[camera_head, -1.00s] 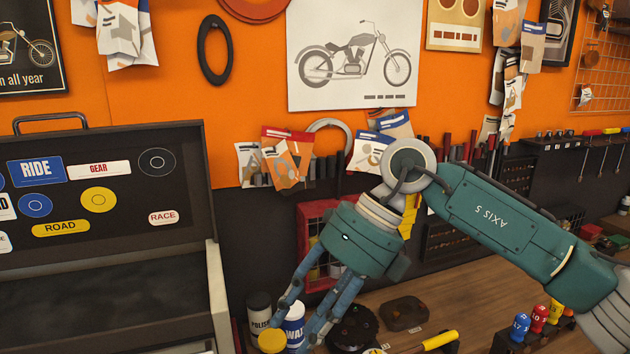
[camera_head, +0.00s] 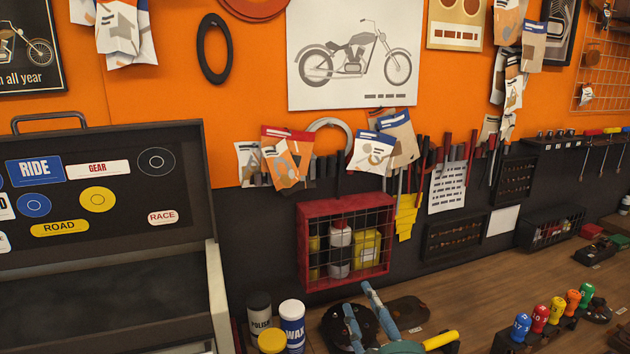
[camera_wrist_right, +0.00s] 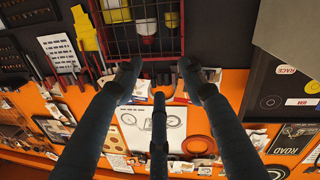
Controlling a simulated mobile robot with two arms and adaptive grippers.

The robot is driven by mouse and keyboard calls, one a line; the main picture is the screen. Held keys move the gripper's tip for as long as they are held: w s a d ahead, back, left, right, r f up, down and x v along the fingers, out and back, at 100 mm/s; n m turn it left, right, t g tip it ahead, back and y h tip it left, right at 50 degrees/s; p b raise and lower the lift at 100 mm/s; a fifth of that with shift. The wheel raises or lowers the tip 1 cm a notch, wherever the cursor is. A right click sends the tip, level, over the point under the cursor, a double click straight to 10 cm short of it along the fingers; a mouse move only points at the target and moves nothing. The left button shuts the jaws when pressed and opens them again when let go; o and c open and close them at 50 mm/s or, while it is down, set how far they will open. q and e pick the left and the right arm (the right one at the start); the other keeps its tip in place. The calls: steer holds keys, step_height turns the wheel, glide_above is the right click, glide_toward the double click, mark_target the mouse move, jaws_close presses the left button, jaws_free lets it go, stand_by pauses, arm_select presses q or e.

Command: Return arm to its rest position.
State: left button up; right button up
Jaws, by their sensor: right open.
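My right gripper (camera_head: 358,298) shows at the bottom middle of the head view, with its blue fingers pointing up and toward the wall. Only the fingers and a bit of teal housing are in frame; the rest of my right arm is below the picture. The fingers are spread in the right wrist view (camera_wrist_right: 158,72), with nothing between them. They point at the wall, which appears upside down there. My left gripper is in neither view.
A wax tub (camera_head: 292,325) and a polish can (camera_head: 260,312) stand left of the gripper. A red wire cabinet (camera_head: 346,205) hangs behind it. An open case (camera_head: 105,235) is at left.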

steer(key=s+d+f+m+g+h, duration=0.1)
steer(key=s+d+f+g, duration=0.2)
steer(key=s+f, duration=0.2)
steer(key=s+d+f+m+g+h, duration=0.1)
steer(key=s+d+f+g, duration=0.2)
steer(key=s+f, duration=0.3)
steer(key=s+d+f+m+g+h, duration=0.1)
steer(key=s+f, duration=0.5)
steer(key=f, duration=0.6)
steer(key=shift+s+d+m+g+h, duration=0.15)
steer(key=shift+d+m+g, duration=0.15)
steer(key=shift+d+g, duration=0.25)
steer(key=shift+s+d+m+g+h, duration=0.15)
steer(key=shift+d+m+g, duration=0.15)
steer(key=shift+d+g, duration=0.25)
steer(key=s+d+f+g, duration=0.2)
steer(key=s+f+g, duration=0.25)
steer(key=s, duration=0.75)
steer(key=s+f+g+b, duration=0.3)
steer(key=f+b, duration=1)
steer(key=f, duration=2.8)
steer(key=s+d+f+b, duration=0.1)
steer(key=s+f+b, duration=0.3)
steer(key=s+f, duration=0.4)
steer(key=s+d+f+b, duration=0.1)
steer(key=s+f+b, duration=0.4)
steer(key=s+f, duration=0.4)
step_height(320, 180, down, 8)
steer(key=shift+s+d+r, duration=0.2)
steer(key=shift+s+d, duration=0.1)
